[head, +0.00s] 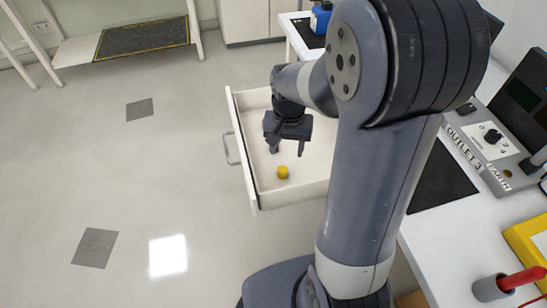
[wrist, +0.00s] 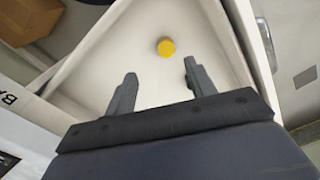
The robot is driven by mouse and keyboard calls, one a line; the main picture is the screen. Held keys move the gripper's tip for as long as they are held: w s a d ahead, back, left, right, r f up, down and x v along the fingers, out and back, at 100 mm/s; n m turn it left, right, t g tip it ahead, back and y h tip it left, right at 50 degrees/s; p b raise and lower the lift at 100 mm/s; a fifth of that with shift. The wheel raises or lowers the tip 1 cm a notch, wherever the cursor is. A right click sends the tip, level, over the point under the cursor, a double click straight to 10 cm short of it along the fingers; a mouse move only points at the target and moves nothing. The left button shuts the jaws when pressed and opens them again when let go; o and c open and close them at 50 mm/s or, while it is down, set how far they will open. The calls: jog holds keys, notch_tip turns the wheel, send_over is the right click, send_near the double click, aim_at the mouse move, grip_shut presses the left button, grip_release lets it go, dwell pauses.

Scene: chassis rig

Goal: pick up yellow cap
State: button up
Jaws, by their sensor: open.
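The yellow cap (head: 283,172) is a small yellow cylinder on the floor of an open white drawer (head: 236,120). In the wrist view the yellow cap (wrist: 166,47) shows ahead of the fingertips, between their lines and nearer the right finger. My gripper (head: 286,148) is over the drawer, behind the cap in the head view. In the wrist view my gripper (wrist: 160,72) is open, with nothing between its fingers. The cap is not touched by either finger in the wrist view.
The drawer's walls stand around the cap, and its front has a handle (head: 231,149). A white bench (head: 437,237) with a socket box (head: 487,135) and a red-handled tool (head: 520,280) is on the right. The floor left of the drawer is clear.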

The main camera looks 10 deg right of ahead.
aim_at(283, 169)
jog(key=f, duration=0.2)
jog(key=w+f+b, duration=0.1)
jog(key=f, duration=0.2)
jog(key=shift+w+f, duration=0.2)
jog(key=shift+f, duration=0.1)
jog(key=shift+a+f+b, duration=0.15)
jog(key=shift+f+b, duration=0.35)
jog(key=shift+f, duration=2.45)
jog(key=shift+c, duration=0.3)
jog(key=c, duration=0.9)
